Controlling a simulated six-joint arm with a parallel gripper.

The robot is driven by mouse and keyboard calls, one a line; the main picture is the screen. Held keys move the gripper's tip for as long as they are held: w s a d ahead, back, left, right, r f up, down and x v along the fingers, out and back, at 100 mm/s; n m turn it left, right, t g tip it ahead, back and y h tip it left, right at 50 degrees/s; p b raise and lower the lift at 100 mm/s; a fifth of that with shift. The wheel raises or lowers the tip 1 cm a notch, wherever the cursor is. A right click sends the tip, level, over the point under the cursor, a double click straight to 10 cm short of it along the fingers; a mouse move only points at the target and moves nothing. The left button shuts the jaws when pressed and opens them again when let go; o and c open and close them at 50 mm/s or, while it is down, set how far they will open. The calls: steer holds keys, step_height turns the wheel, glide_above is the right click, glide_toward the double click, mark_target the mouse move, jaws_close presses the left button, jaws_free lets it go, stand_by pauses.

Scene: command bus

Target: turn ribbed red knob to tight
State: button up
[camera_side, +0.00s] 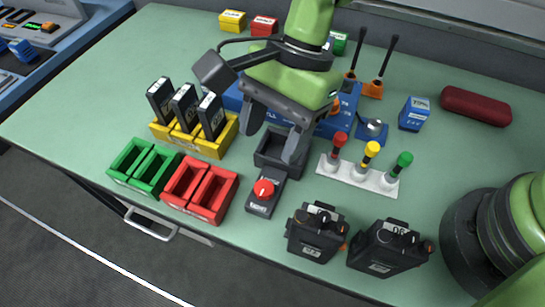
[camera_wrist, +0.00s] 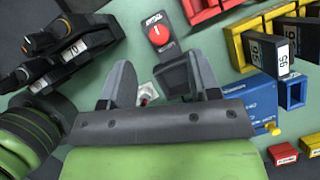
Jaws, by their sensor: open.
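The red knob (camera_side: 263,189) sits on top of a small dark box near the front middle of the table. A pale pointer mark shows on the knob, and white lettering on the box's front is too small to read. In the wrist view the knob (camera_wrist: 157,34) is at the upper middle, beyond my fingertips. My gripper (camera_side: 277,137) is open and empty, above and behind the knob, over a dark open bin (camera_side: 268,158). In the wrist view my gripper (camera_wrist: 160,64) has its two fingers spread wide, with nothing between them touching.
Red bins (camera_side: 199,190) and green bins (camera_side: 144,168) stand left of the knob. Two black radios (camera_side: 316,234) stand to its right in front. A white rack (camera_side: 357,174) with red, yellow and green-topped pegs is behind right. A yellow holder (camera_side: 212,145) carries dark upright blocks.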

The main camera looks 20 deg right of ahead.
mark_target(263, 187)
steer(key=f+n+h, duration=0.1)
steer(key=f+n, duration=0.1)
steer(key=f, duration=0.1)
steer(key=a+f+n+g, duration=0.1)
steer(key=f+n, duration=0.2)
steer(key=s+a+f+n+g+h, duration=0.1)
steer(key=f+n, duration=0.2)
steer(key=shift+f+h, duration=0.15)
steer(key=shift+h, duration=0.15)
steer(key=c, duration=0.9)
